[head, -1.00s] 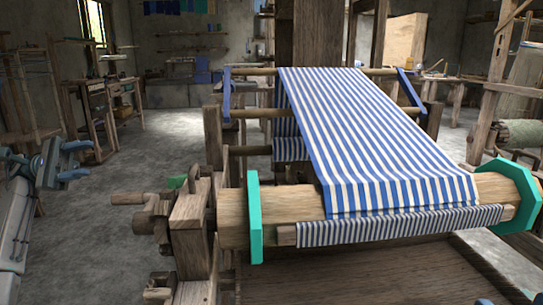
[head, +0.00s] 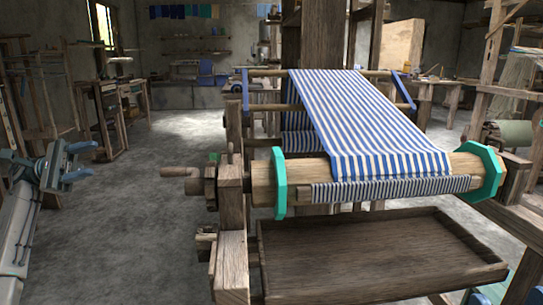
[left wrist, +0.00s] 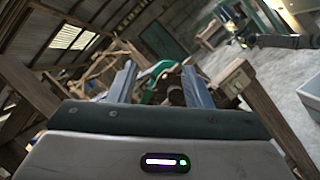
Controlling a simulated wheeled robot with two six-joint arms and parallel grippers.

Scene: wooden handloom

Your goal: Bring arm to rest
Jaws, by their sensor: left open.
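My left gripper (head: 82,161) is at the left edge of the head view, held up over bare floor, with its two blue-grey fingers apart and nothing between them. Its open fingers also show in the left wrist view (left wrist: 158,72). The wooden handloom stands well to its right, with a clear gap between. Blue-and-white striped cloth (head: 365,115) runs down over the loom's front beam (head: 264,183), which has green end flanges (head: 279,183). My right gripper is not in view.
A wooden tray (head: 380,245) sits low in front of the beam. A wooden crank handle (head: 180,172) sticks out left of the loom. Grey floor (head: 130,210) lies clear between my left arm and the loom. A workbench (head: 105,115) stands behind on the left.

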